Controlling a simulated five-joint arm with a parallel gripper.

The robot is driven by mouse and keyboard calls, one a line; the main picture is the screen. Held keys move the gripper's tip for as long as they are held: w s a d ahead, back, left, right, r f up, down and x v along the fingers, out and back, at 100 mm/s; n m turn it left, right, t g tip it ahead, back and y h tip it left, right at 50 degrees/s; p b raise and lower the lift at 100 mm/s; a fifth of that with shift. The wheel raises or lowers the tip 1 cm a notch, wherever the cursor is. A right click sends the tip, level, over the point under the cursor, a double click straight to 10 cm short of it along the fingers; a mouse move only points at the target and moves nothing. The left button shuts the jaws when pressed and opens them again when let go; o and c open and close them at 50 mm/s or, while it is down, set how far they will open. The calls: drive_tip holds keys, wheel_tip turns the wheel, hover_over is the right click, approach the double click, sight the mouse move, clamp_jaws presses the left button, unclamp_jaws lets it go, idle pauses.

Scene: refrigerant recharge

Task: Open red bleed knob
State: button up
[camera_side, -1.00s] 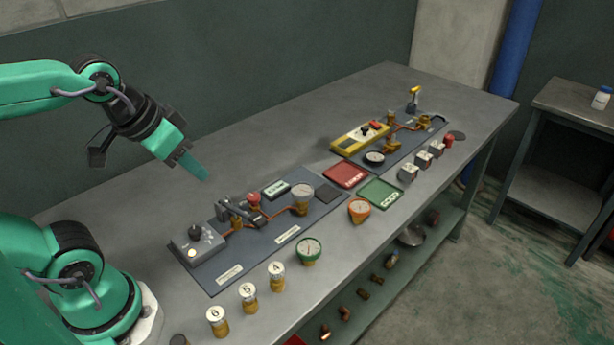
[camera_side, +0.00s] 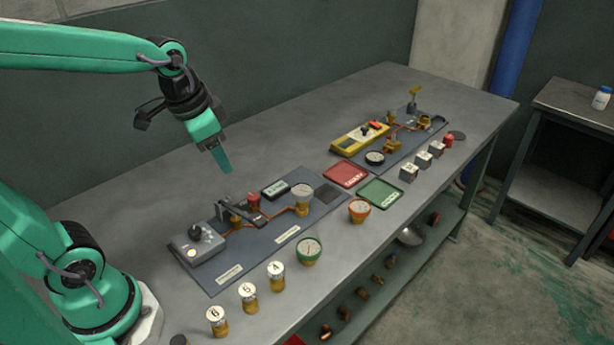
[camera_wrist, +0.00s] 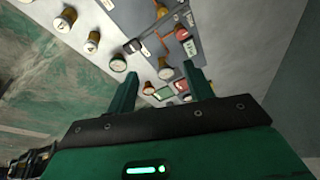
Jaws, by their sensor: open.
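A red knob (camera_side: 253,200) stands upright on the near dark panel (camera_side: 215,278), behind the copper piping. It also shows in the wrist view (camera_wrist: 182,34), near the top and right of centre. A second small red part (camera_side: 375,125) sits on the yellow unit of the far panel. I cannot tell from a label which is the bleed knob. My gripper (camera_side: 227,168) hangs above and slightly left of the near red knob, fingers pointing down, apart from everything. In the wrist view my gripper (camera_wrist: 161,68) is open with nothing between its fingers.
A red tray (camera_side: 346,173) and a green tray (camera_side: 381,193) lie between the panels. Numbered canisters (camera_side: 249,293) line the front edge. The table's back is clear.

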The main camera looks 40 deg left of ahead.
drive_tip(key=w+a+f+m+g, duration=0.2)
drive_tip(key=w+a+f+m, duration=0.1)
drive_tip(key=w+f, duration=0.25)
drive_tip(key=m+g, duration=0.2)
drive_tip(key=m, duration=0.1)
hover_over(253, 196)
wheel_tip(253, 196, down, 6)
drive_tip(key=shift+f, duration=0.1)
drive_tip(key=shift+f, duration=0.1)
drive_tip(key=shift+f, duration=3.75)
drive_tip(key=c, duration=1)
